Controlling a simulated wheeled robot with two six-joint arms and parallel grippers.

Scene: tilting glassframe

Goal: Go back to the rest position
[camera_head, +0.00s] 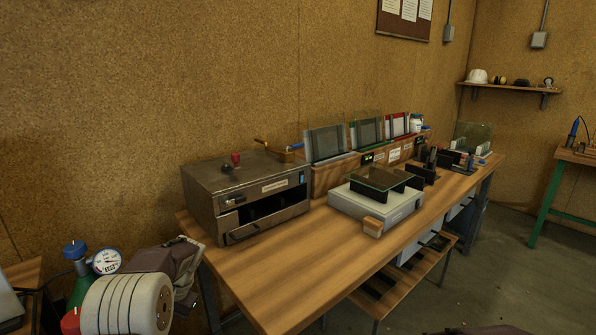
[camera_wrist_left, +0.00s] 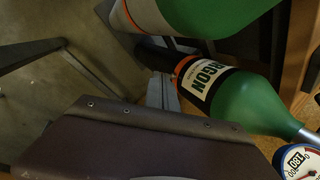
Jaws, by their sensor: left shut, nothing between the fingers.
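I cannot make out the fingers of my left gripper in the head view or in the left wrist view. My right gripper is not in view either. The left wrist view shows a green bottle labelled ARGON (camera_wrist_left: 235,95) close by. A brown riveted sheet (camera_wrist_left: 130,145) fills its lower left part. A dial gauge (camera_wrist_left: 298,162) is at its lower right corner.
In the head view, a wooden bench (camera_head: 290,260) carries a metal oven (camera_head: 245,197), a grey box (camera_head: 375,205) with dark glass on top, and racks of framed glass (camera_head: 328,142). At the lower left are a dial gauge (camera_head: 107,260) and a white banded cylinder (camera_head: 125,306).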

